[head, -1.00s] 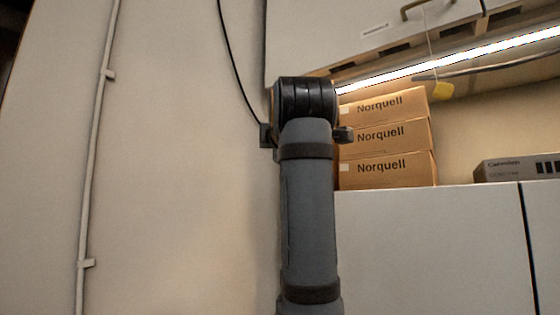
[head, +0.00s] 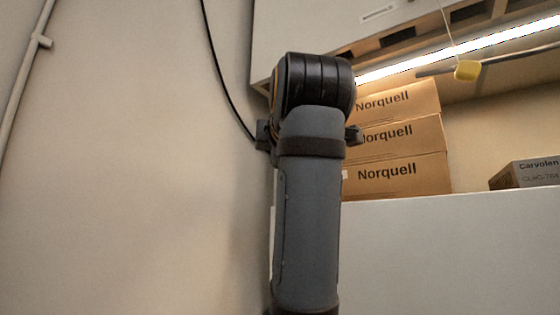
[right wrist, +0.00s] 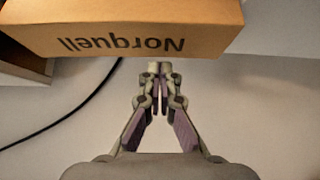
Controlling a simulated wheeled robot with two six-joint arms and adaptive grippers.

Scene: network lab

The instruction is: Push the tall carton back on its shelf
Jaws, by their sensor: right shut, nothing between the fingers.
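Brown Norquell cartons (head: 398,145) stand stacked on the white surface in the head view, partly hidden behind my arm. I cannot tell which one the task calls tall. In the right wrist view a brown Norquell carton (right wrist: 120,28) fills the top, its lettering upside down. My right gripper (right wrist: 160,66) is shut and empty. Its fingertips appear just below the carton's lettered face in the picture; I cannot tell whether they touch. My left gripper is not in view.
A cabinet (head: 400,25) and a bright strip light (head: 470,52) hang above the cartons, with a yellow tag (head: 467,70) on a cord. A grey box (head: 527,173) stands to the right. A black cable (head: 222,75) runs down the bare wall at left.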

